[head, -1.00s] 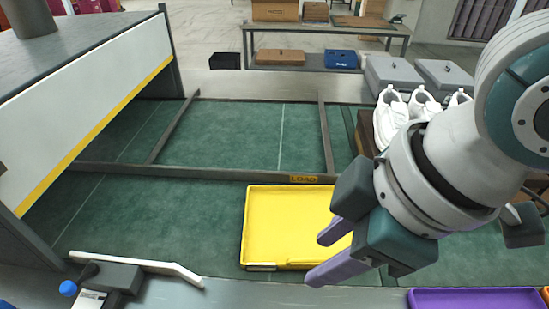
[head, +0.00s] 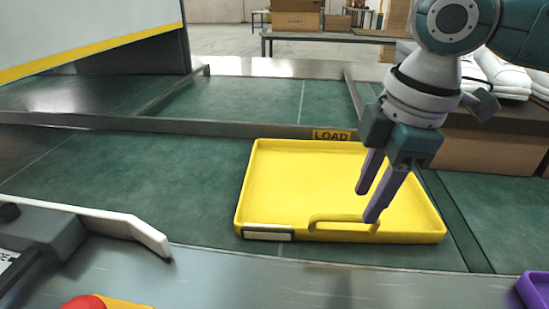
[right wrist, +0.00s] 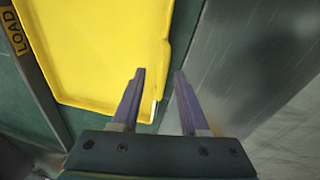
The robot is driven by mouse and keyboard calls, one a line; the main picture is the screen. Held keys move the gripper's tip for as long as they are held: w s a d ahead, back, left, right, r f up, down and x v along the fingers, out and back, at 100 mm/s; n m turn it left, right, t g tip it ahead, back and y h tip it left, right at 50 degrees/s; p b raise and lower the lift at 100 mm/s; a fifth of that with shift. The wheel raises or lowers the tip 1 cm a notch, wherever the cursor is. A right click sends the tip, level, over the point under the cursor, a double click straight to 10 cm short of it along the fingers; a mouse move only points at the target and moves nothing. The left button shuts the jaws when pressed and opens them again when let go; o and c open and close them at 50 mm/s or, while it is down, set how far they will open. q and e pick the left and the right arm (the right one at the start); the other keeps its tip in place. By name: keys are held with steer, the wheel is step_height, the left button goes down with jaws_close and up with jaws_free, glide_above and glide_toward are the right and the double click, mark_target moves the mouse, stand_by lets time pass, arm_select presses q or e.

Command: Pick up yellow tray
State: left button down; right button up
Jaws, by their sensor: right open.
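The yellow tray (head: 285,185) lies empty and flat on the green surface, a yellow loop handle (head: 342,218) along its near side and a pale label at its near left. My right gripper (head: 370,202) is open, its purple fingers pointing down over the tray near that handle. In the right wrist view, the tray (right wrist: 100,50) fills the upper left, and its near edge shows between the fingertips of my right gripper (right wrist: 160,73). Nothing is held between the fingers. I cannot tell whether they touch the tray. My left gripper is not in view.
A dark rail with a LOAD sign (head: 331,135) runs behind the tray. A metal ledge (head: 330,285) lies in front. Green surface is clear left.

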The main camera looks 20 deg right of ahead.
mark_target(356, 216)
steer(key=f, duration=0.2)
steer(key=f+b, duration=0.1)
steer(key=f, duration=0.2)
steer(key=w+a+f+b, duration=0.1)
steer(key=f, duration=0.1)
steer(key=shift+a+f, duration=0.1)
steer(key=shift+f, duration=0.05)
jaws_close()
stand_by(1.2)
